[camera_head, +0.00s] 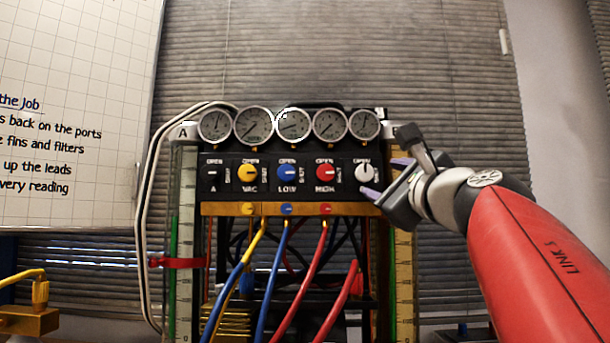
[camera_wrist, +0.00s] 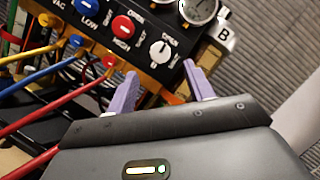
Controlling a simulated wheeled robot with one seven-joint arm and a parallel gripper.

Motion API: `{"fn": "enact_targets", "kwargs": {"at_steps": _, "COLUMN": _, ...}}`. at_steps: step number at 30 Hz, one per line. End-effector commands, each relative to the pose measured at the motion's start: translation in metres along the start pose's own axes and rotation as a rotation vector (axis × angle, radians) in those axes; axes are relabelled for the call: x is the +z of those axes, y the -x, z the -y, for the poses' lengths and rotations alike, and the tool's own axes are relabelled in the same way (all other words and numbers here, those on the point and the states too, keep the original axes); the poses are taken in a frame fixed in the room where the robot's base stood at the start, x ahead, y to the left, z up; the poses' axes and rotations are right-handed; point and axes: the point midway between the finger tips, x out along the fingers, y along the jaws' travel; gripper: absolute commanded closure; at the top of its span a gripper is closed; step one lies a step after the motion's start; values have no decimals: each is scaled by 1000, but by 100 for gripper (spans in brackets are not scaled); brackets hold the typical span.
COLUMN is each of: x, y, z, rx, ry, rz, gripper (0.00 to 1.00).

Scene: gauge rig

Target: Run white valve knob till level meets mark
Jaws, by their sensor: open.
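The white valve knob (camera_head: 365,173) is at the right end of the black panel, its pointer line near upright. In the wrist view the knob (camera_wrist: 160,51) lies ahead, between and beyond the two purple fingertips. My gripper (camera_head: 378,176) is open and empty in front of the panel's right end; its fingertips (camera_wrist: 160,69) look apart from the knob. The left sight tube (camera_head: 183,225), under label A, shows a green column and a red band (camera_head: 178,263) around it. The right tube (camera_head: 403,290), under label B, is partly hidden by my gripper; its level is unclear.
Yellow (camera_head: 248,172), blue (camera_head: 287,172) and red (camera_head: 325,172) knobs sit left of the white one. Several round gauges (camera_head: 293,124) line the top. Coloured hoses (camera_head: 275,270) hang from the brass bar (camera_head: 225,209) below. A whiteboard (camera_head: 75,90) stands at left.

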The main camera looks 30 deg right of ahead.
Motion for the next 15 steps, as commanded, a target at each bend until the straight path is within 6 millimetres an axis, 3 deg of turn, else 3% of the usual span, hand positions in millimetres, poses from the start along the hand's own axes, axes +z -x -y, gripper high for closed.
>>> {"fn": "enact_targets", "kwargs": {"at_steps": 9, "x": 2, "y": -52, "z": 1, "rx": 0, "ry": -2, "rz": 1, "gripper": 48}}
{"fn": "enact_targets", "kwargs": {"at_steps": 15, "x": 1, "y": -68, "z": 1, "rx": -3, "ry": -3, "rz": 2, "gripper": 48}}
